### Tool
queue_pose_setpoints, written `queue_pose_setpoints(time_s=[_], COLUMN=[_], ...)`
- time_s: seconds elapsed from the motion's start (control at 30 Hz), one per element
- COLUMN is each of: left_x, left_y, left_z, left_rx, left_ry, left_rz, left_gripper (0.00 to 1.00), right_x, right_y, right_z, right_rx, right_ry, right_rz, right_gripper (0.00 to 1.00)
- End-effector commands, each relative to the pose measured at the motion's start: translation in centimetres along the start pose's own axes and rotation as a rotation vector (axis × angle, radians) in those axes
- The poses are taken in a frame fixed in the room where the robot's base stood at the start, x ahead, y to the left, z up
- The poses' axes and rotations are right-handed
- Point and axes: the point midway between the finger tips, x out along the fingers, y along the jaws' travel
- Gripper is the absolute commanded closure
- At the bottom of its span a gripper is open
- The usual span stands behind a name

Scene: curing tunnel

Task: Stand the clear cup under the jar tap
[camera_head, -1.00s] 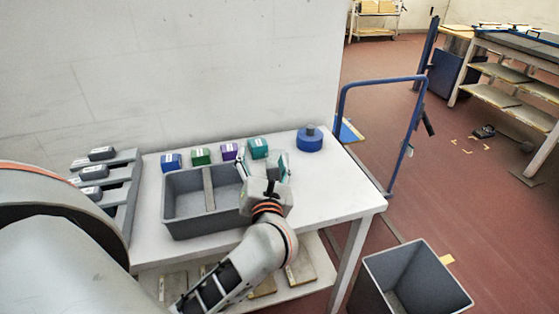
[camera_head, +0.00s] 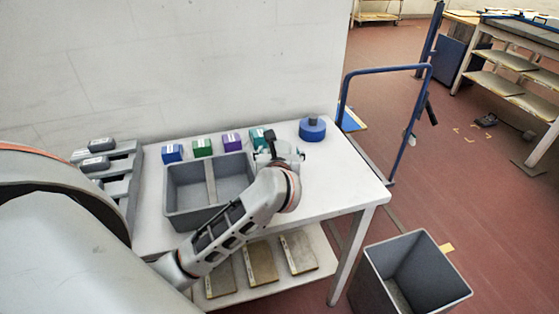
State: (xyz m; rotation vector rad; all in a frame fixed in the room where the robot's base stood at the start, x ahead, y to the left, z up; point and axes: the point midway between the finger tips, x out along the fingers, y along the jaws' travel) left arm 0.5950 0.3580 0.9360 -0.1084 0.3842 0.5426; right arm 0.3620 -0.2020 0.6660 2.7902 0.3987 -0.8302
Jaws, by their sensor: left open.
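I see no clear cup and no jar with a tap in this view. My left gripper (camera_head: 282,150) is over the white table (camera_head: 335,180), just right of the grey two-part bin (camera_head: 196,218) and close to a teal box (camera_head: 256,135), which it partly covers. It is open, and I see nothing held in it. A blue round object with a dark knob (camera_head: 312,131) stands near the table's back right corner, a little beyond the gripper and apart from it. My right gripper is not in view.
Blue (camera_head: 172,153), green (camera_head: 202,147) and purple (camera_head: 231,142) boxes stand behind the bin. A grey rack (camera_head: 122,168) is at the left. A grey waste bin (camera_head: 370,292) and a blue rail (camera_head: 386,69) stand right of the table. The table's right part is clear.

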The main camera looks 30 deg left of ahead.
Motion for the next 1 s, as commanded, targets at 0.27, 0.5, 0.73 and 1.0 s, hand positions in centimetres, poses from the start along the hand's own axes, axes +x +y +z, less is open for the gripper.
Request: queue_pose_setpoints(time_s=[0.27,0.5,0.73,1.0], left_x=[0.7,0.7,0.7,0.2], left_y=[0.1,0.0,0.0,0.0], left_z=[0.0,0.0,0.0,1.2], left_rx=[0.0,0.0,0.0,-0.003], left_ry=[0.0,0.0,-0.001,-0.003], left_rz=[0.001,0.0,0.0,-0.001], left_gripper=[0.34,0.71,0.74,0.74], right_x=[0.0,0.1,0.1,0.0], right_y=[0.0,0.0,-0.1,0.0], right_z=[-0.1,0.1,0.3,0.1], right_rx=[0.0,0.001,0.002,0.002], right_ry=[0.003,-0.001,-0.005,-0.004], right_rz=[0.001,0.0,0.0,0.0], right_gripper=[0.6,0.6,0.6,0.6])
